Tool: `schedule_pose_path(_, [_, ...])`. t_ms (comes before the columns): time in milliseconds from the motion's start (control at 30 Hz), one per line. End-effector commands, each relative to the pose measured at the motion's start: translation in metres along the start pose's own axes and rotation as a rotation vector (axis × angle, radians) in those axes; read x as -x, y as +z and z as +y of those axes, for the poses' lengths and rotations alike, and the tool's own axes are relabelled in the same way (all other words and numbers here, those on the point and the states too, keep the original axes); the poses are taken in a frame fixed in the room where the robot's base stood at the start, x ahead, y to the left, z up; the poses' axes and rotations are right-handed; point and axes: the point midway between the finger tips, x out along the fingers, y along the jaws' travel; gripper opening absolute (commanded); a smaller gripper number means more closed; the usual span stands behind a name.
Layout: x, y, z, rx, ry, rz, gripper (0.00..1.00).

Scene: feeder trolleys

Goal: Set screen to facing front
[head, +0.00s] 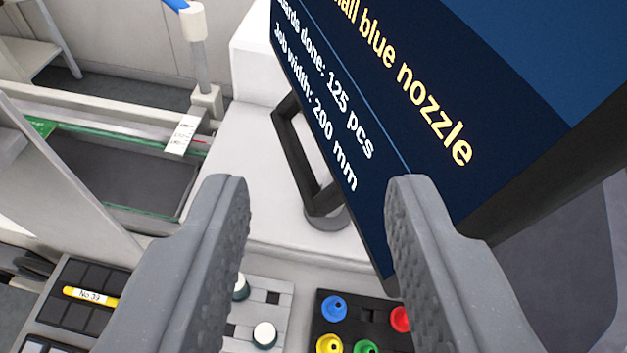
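The screen (420,120) is a dark blue panel with a black frame, filling the upper right of the head view. Its text reads "small blue nozzle", "125 pcs" and "Job width: 200 mm", running down to the right, so it looks strongly tilted in this view. A black bracket-like handle (296,150) shows at its left edge, above a round grey foot (327,218). My gripper (318,215) is open, with its two grey ridged fingers wide apart. The right finger overlaps the screen's lower part; I cannot tell whether it touches. Nothing is held between the fingers.
Below lie a black holder (362,311) with blue, red, yellow and green nozzles and a pale plate (275,292) with white-topped pieces. A dark tray (62,318) with a yellow labelled stick is lower left. A conveyor rail (90,113) runs at left. A white surface (245,170) is clear.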

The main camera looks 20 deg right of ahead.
Motion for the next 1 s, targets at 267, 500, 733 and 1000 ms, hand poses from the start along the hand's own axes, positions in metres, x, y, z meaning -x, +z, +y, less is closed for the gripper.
schedule_pose_path(267, [-0.078, 0.016, -0.022, 0.222, 0.128, -0.228, 0.36])
schedule_pose_path(500, [-0.127, 0.043, -0.039, 0.432, 0.220, -0.384, 0.36])
schedule_pose_path(733, [-0.159, 0.073, -0.054, 0.634, 0.285, -0.499, 0.36])
schedule_pose_path(1000, [-0.174, 0.096, -0.065, 0.771, 0.319, -0.555, 0.36])
